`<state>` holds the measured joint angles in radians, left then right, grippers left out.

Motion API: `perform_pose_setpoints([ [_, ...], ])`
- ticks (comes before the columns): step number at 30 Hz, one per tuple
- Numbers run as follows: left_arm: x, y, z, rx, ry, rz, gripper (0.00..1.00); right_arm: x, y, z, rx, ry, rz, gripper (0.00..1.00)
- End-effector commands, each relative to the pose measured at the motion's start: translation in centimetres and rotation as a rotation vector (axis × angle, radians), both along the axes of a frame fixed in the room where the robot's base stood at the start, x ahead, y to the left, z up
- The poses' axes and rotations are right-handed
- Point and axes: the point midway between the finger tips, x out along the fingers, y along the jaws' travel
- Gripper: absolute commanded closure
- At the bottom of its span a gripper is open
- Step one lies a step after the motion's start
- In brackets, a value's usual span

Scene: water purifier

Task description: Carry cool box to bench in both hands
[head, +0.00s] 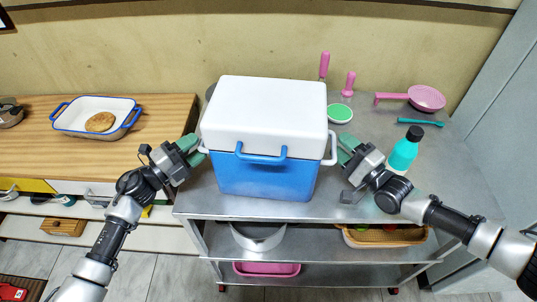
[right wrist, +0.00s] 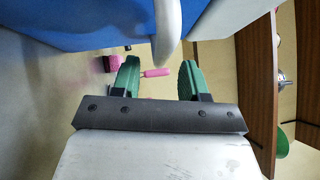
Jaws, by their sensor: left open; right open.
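The cool box (head: 265,140) has a white lid, a blue body and white side handles. It stands upright on a steel-topped table (head: 225,207) with shelves. My left gripper (head: 192,150) is open beside the box's left handle (head: 203,143). My right gripper (head: 347,150) is open beside the right handle (head: 331,150). In the right wrist view, the green fingers (right wrist: 158,78) are spread apart, with a white handle (right wrist: 166,35) in front of the gap between them. Contact with either handle cannot be told.
A teal bottle (head: 405,150) stands close to my right gripper. A pink strainer (head: 425,98), a green-topped bowl (head: 340,113) and pink utensils (head: 324,66) are behind. At left, a wooden counter (head: 160,115) bears a blue-rimmed dish (head: 97,103); its right part is clear.

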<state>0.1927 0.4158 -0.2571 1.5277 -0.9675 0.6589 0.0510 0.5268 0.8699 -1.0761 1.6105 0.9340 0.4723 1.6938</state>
Motion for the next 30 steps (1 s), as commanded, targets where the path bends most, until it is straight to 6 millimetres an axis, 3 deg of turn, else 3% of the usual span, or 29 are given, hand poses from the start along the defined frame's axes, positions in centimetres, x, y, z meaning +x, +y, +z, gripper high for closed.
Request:
perform_pose_setpoints([
  [6, 1.5, -1.8, 0.3, 0.000, 0.000, 0.000, 0.56, 1.9, 1.5, 0.4, -0.001, -0.001, 0.001, 0.56],
  [17, 1.8, -2.2, 0.4, 0.000, 0.001, 0.000, 0.56, 2.2, 1.8, 0.4, -0.001, 0.001, 0.000, 0.56],
  [18, 1.8, -2.2, 0.4, 0.001, 0.001, 0.000, 0.57, 2.2, 1.8, 0.4, -0.001, 0.001, 0.000, 0.58],
  [26, 1.8, -2.2, 0.3, 0.001, 0.001, 0.000, 0.97, 2.2, 1.8, 0.4, -0.001, 0.001, 0.000, 0.97],
  [30, 1.8, -2.2, 0.3, 0.001, 0.001, 0.000, 1.00, 2.2, 1.8, 0.4, -0.001, 0.001, 0.000, 1.00],
])
